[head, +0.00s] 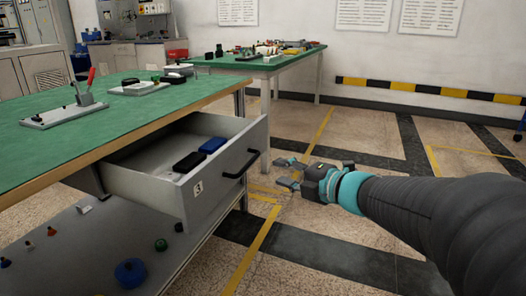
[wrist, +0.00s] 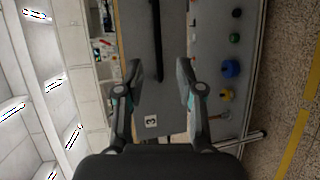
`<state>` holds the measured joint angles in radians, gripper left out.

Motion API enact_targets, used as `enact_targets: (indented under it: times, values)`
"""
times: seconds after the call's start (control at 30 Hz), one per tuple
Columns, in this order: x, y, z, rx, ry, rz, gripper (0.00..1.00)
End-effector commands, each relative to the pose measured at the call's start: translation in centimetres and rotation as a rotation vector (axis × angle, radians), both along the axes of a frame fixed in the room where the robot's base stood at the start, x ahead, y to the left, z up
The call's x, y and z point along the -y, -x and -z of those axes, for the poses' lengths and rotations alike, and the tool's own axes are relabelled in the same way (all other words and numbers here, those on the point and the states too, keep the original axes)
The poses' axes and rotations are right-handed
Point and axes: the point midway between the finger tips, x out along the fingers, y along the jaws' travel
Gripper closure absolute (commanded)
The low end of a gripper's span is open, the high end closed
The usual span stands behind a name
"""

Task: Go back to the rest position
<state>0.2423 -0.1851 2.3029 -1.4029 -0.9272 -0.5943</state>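My gripper (head: 288,174) is at the end of my arm, in front of the pulled-out drawer and to the right of its handle in the head view. Its fingers are spread apart with nothing between them, and they also show open in the wrist view (wrist: 158,85). The drawer (head: 226,181) is open under the green workbench (head: 142,124) and carries a label with a 3. A black case (head: 188,162) and a blue case (head: 212,145) lie inside it. The drawer front (wrist: 150,100) fills the middle of the wrist view, with its dark handle (wrist: 157,40). My gripper appears apart from the handle.
A lever fixture (head: 82,103) and small parts stand on the workbench. A lower shelf (head: 100,240) holds coloured knobs and a blue round part (head: 130,272). A second green table (head: 262,62) stands behind. The floor (head: 340,215) around my gripper is clear.

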Motion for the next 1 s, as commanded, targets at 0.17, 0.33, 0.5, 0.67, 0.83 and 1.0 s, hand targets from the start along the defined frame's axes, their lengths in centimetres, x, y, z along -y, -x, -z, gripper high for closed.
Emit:
enact_targets:
  times: [0.17, 0.33, 0.5, 0.67, 0.83, 1.0]
  values:
    - [3.9, -2.2, 1.3, -0.103, -0.054, 0.232, 0.63]
    - [10.4, -3.2, 3.5, -0.250, -0.205, 0.609, 0.63]
    - [15.5, -0.6, 5.1, -0.395, -0.391, 0.966, 0.63]
    - [17.8, 4.2, 6.8, -0.555, -0.589, 1.264, 0.63]
    - [17.0, 10.9, 8.5, -0.767, -0.802, 1.522, 0.63]
    - [13.1, 17.7, 9.2, -1.013, -0.980, 1.676, 0.63]
